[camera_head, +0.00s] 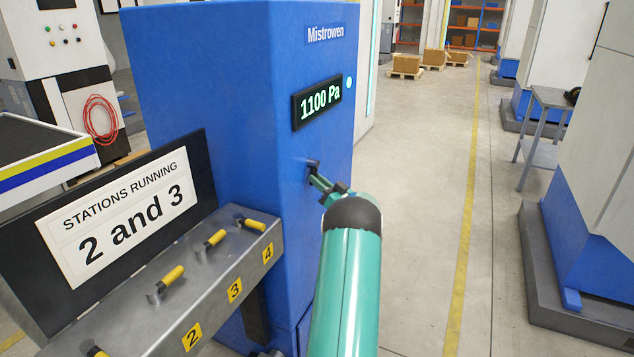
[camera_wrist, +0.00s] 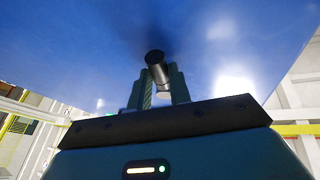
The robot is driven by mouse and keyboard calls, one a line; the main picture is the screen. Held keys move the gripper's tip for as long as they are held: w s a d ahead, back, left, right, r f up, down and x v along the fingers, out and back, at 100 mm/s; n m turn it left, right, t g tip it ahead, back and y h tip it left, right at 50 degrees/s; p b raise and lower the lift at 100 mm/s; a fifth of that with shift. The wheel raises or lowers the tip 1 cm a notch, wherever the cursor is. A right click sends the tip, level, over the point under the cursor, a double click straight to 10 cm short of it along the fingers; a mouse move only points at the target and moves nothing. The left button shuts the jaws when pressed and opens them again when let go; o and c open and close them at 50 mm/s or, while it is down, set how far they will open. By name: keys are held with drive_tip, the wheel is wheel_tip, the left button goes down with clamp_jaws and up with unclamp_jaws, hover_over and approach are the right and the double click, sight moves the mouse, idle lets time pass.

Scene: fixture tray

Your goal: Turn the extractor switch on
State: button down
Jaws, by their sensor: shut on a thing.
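The extractor is a tall blue cabinet (camera_head: 225,110) marked Mistrowen. Its display (camera_head: 317,102) reads 1100 Pa, with a small cyan light (camera_head: 348,82) beside it. A small dark switch (camera_head: 313,165) sticks out of its face below the display. My gripper (camera_head: 321,183) is at this switch, partly hidden by its own dark wrist. In the wrist view, the switch shows as a short dark cylinder (camera_wrist: 155,58) with a rounded end, and my gripper (camera_wrist: 160,90) is shut on it. The switch's exact setting is hard to tell.
A sign (camera_head: 119,217) reads "Stations running 2 and 3". In front of it, a grey metal bench (camera_head: 215,275) carries several yellow-handled levers; labels 2, 3 and 4 show. The aisle floor (camera_head: 425,200) at right is clear. A grey side table (camera_head: 545,125) stands farther right.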

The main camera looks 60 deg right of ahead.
drive_tip(key=shift+d+f+n+t+y, duration=0.1)
drive_tip(key=shift+d+n+t+y, duration=0.3)
drive_tip(key=shift+n, duration=0.55)
drive_tip(key=shift+d+f+n+t+y, duration=0.1)
drive_tip(key=shift+d+n+y, duration=0.1)
drive_tip(key=shift+n+y, duration=0.55)
drive_tip(key=shift+r+n+h, duration=0.1)
drive_tip(key=shift+n+h, duration=0.15)
drive_tip(key=shift+n, duration=0.05)
drive_tip(key=c, duration=1.3)
unclamp_jaws()
drive_tip(key=shift+d, duration=0.1)
